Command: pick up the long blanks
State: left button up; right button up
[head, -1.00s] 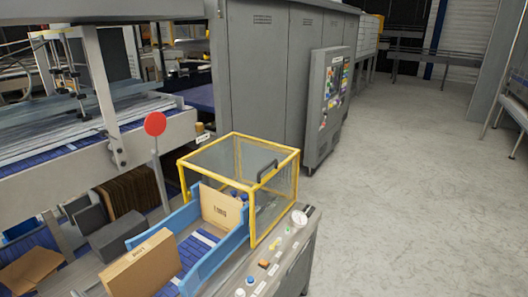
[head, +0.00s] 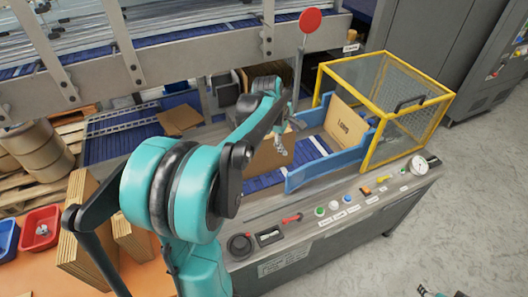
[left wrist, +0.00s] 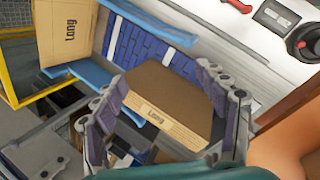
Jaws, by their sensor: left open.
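One long blank (head: 347,122), a tan board marked "Long", stands in the blue-railed chute inside the yellow guard; it also shows in the left wrist view (left wrist: 65,30). A second long blank (head: 266,158) stands on the blue belt left of the guard, partly hidden by my left arm. My left gripper (head: 282,148) is over this nearer blank. In the left wrist view its open fingers (left wrist: 160,78) lie on either side of the blank (left wrist: 165,103); contact cannot be told. A small dark and teal piece at the bottom right may be my right gripper (head: 440,292).
The yellow mesh guard (head: 408,125) and the blue side rail (head: 325,168) border the blanks. A control panel with buttons and a gauge (head: 418,165) runs along the front. A red disc on a post (head: 310,20) stands behind. Boxes and bins stand at lower left.

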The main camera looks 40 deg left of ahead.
aim_at(267, 140)
pick_arm(q)
jog(key=w+a+f+n, duration=0.1)
jog(key=a+f+n, duration=0.2)
jog(key=a, duration=0.2)
jog(key=w+a+f+n, duration=0.2)
jog(key=a+n, duration=0.1)
jog(key=a, duration=0.2)
jog(key=w+a+f+n+h+p, duration=0.1)
jog(key=a+f+n, duration=0.2)
jog(key=a+n, duration=0.1)
jog(key=shift+w+a+f+g, duration=0.15)
jog(key=shift+w+a+f, duration=0.05)
jog(key=shift+a, duration=0.2)
jog(key=shift+w+a+f+g, duration=0.15)
jog(key=shift+w+a, duration=0.05)
jog(key=shift+a, duration=0.2)
jog(key=b+x, duration=0.1)
jog(key=x, duration=0.1)
jog(key=shift+f, duration=0.25)
jog(key=x, duration=0.2)
jog(key=b+x, duration=0.1)
jog(key=x, duration=0.2)
jog(key=shift+w+a+f+b, duration=0.2)
jog(key=shift+b, duration=0.1)
jog(key=shift+s+r, duration=0.1)
jog(key=shift+c, duration=0.6)
grip_shut()
